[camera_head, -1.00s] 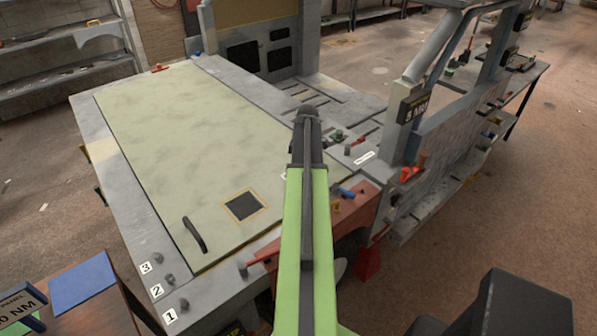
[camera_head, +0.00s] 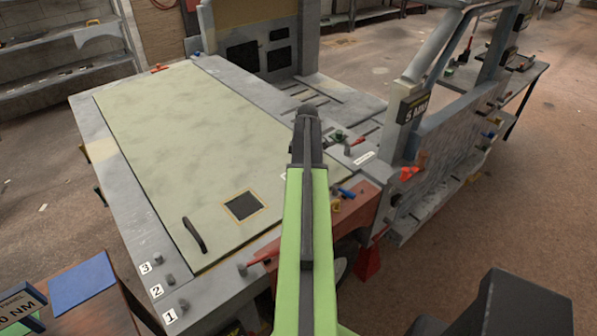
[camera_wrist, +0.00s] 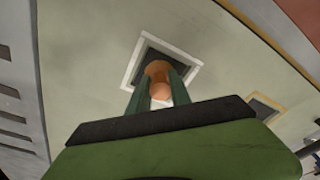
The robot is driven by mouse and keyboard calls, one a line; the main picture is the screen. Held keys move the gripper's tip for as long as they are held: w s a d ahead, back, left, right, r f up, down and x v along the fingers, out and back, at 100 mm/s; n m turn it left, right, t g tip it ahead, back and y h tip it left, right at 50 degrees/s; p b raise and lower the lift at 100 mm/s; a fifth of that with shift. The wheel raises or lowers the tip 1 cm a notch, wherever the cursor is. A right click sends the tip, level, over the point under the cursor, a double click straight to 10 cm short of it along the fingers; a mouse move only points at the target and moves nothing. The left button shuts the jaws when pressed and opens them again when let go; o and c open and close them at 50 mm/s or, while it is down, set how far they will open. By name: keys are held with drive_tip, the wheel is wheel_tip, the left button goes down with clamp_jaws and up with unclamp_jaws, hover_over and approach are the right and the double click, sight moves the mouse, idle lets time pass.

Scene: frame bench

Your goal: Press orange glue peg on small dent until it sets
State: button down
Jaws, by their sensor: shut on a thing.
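My gripper (camera_wrist: 160,82) is shut on the orange glue peg (camera_wrist: 158,68), which sits between its two green fingers in the wrist view. The peg's far end lies over a dark square with a white border (camera_wrist: 130,73) on the pale panel (camera_wrist: 85,60). I cannot tell whether the peg touches the surface. A second dark square with a tan border (camera_wrist: 263,107) lies to the right; it also shows in the head view (camera_head: 243,205). In the head view my arm hides the peg and most of the white-bordered square.
The panel lies on a grey bench frame (camera_head: 130,195) with a black handle (camera_head: 194,235) near its front. A red part (camera_head: 360,205) and blue piece (camera_head: 346,192) are right of my arm. A grey upright frame (camera_head: 430,60) stands farther right.

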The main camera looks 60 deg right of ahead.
idle(0.3)
drive_tip(key=c, duration=1.1)
unclamp_jaws()
wheel_tip(320, 180, up, 17)
drive_tip(key=s+p, duration=0.2)
drive_tip(key=p, duration=1.5)
drive_tip(key=shift+d+r, duration=0.15)
drive_tip(key=shift+d, duration=0.25)
